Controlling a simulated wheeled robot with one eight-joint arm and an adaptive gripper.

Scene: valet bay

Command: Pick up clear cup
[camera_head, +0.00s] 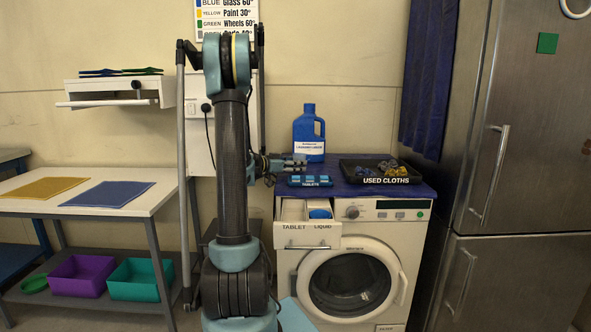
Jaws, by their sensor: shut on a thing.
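My gripper (298,164) reaches right from behind my upright arm, over the left part of the washing machine's top and just in front of the blue bottle. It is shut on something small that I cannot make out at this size. I cannot pick out a clear cup anywhere in the view. A tray of blue tablets (315,181), labelled TABLETS, sits just below the gripper. The open drawer (310,240) below has TABLET and LIQUID compartments, with something blue (320,213) in the LIQUID one.
The blue bottle (309,135) stands at the back of the washing machine (410,235). A black USED CLOTHS tray (375,180) is at right. A steel cabinet (520,150) stands at far right. A white table (150,195) with yellow and blue mats is at left.

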